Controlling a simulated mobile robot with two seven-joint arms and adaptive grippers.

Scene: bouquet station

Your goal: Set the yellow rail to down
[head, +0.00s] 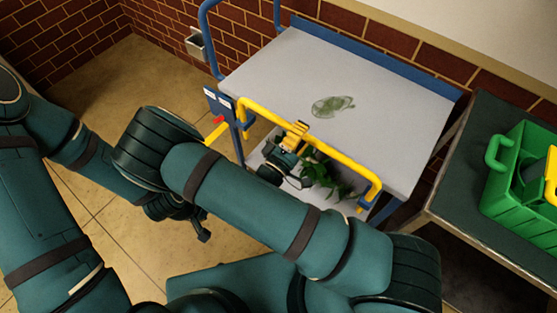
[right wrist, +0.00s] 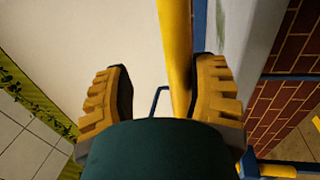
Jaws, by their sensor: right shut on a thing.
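The yellow rail (head: 340,157) is a bent bar along the near side of the grey-topped trolley (head: 390,125), close to the top's front edge. My right gripper (head: 297,132) is shut on the rail near its middle. In the right wrist view the rail (right wrist: 175,45) runs between the yellow ridged fingers of this gripper (right wrist: 162,80), closer to the right finger. My right forearm hides part of the trolley's lower side. My left gripper (head: 185,212) is low at left, partly behind my right arm, away from the rail; its fingers are unclear.
Green leaves (head: 335,180) show on the lower shelf. A green mark (head: 332,106) is on the top. A green crate (head: 520,180) stands on a side table. The tiled floor at left is clear.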

